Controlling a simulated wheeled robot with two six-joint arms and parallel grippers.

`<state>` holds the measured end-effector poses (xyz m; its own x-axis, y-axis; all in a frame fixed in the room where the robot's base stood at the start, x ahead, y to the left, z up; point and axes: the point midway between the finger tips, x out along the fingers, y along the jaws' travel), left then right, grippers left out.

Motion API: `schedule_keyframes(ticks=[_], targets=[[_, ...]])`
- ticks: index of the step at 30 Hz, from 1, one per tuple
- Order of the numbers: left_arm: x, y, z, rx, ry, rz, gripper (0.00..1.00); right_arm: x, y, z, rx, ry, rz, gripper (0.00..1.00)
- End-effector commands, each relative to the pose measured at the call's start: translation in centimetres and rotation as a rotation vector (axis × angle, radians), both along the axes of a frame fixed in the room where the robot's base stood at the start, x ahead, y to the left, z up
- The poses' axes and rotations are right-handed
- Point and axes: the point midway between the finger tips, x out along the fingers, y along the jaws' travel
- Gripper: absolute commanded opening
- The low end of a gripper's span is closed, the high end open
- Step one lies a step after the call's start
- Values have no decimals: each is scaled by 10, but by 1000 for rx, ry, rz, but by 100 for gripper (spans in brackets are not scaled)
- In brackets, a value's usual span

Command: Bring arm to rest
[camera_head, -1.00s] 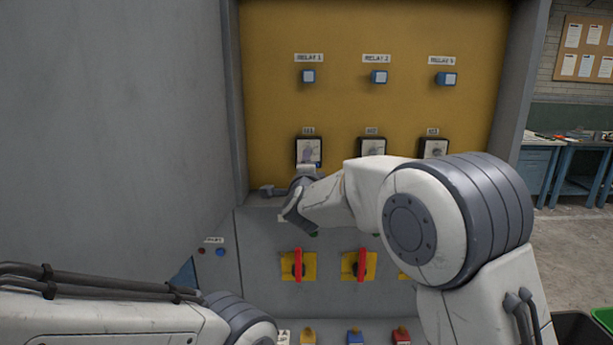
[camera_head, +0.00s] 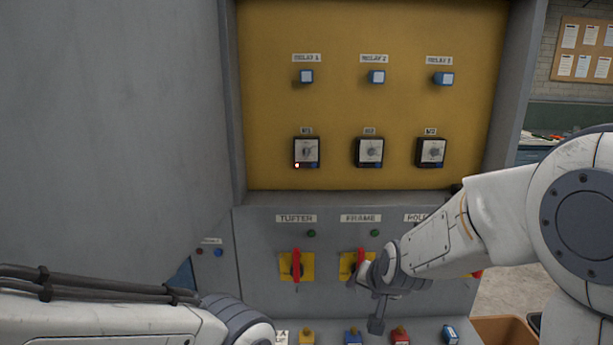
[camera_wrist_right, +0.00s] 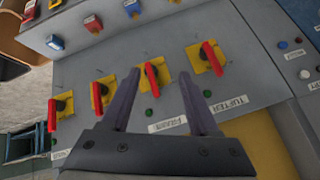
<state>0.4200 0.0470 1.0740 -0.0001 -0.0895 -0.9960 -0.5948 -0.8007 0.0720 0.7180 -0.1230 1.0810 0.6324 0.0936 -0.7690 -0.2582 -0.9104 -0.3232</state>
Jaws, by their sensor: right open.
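My right gripper (camera_head: 368,300) is in front of the grey sloped panel, by the FRAME rotary switch, in the head view. Its spread fingers show empty in the right wrist view (camera_wrist_right: 158,77). The FRAME switch has a red handle on a yellow plate (camera_head: 346,264) and is partly hidden by the gripper. I cannot tell whether the gripper touches it. The TUFTER switch (camera_head: 296,266) is in clear view to the left. My left arm enters at the lower left; its gripper is out of view.
The yellow upper panel (camera_head: 400,110) carries blue relay buttons and three square dials, such as the left dial (camera_head: 306,152). Coloured switches, including a blue one (camera_head: 353,337), line the ledge below. A grey cabinet wall (camera_head: 110,130) stands left. An orange-brown bin (camera_head: 503,330) is at lower right.

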Motion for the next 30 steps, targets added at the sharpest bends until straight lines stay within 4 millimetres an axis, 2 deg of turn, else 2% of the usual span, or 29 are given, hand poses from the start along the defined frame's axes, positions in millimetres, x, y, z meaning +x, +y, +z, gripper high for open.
schedule_keyframes(ticks=[1,6,16,23,30], targets=[[0,0,0,0,0,0,50,-19,-10,-10,-42,53,36,62],[0,0,0,0,0,0,50,-75,-32,-37,-150,205,154,62],[0,0,0,0,0,0,50,-162,-63,-66,-269,431,332,62],[0,0,0,0,0,0,50,-181,-18,-52,-287,448,487,62],[0,0,0,0,0,0,50,-218,29,-34,-310,472,679,62]])
